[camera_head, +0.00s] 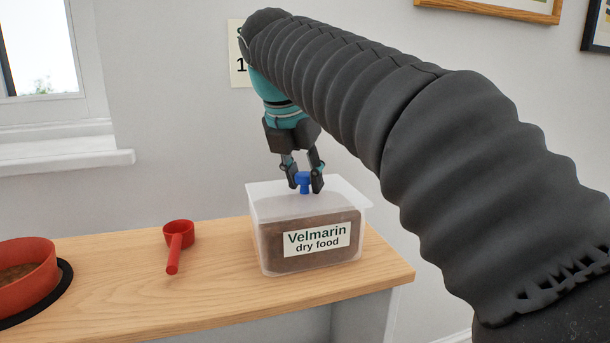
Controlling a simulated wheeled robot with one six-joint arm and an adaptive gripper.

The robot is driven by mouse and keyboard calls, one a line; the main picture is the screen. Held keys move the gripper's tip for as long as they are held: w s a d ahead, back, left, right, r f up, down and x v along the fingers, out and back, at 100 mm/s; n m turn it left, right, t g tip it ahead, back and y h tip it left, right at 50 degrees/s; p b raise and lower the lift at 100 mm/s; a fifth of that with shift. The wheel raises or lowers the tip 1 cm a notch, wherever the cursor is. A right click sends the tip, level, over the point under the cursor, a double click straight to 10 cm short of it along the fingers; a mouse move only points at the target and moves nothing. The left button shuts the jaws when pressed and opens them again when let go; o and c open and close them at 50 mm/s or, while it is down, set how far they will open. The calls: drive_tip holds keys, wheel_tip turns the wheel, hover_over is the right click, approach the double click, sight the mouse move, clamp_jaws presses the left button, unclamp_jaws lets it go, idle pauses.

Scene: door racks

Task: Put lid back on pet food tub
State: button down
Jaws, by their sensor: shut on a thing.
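The pet food tub (284,248) is a clear box of brown dry food with a white "Velmarin dry food" label, upright on the wooden counter. A translucent pale lid (270,203) with a blue knob (303,187) lies across the top of the tub. My gripper (304,188) points down over the lid, its fingers shut on the blue knob. I cannot tell from this view whether the lid is fully seated on the rim all round.
A red scoop (178,238) lies on the counter (120,285) left of the tub. A red bowl (28,268) of food stands on a dark mat at the far left. The counter ends just right of the tub. A wall and a window sill (70,160) are behind.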

drive_tip(key=shift+c, duration=1.2)
unclamp_jaws()
drive_tip(key=shift+r, duration=0.1)
drive_tip(key=shift+r, duration=3.45)
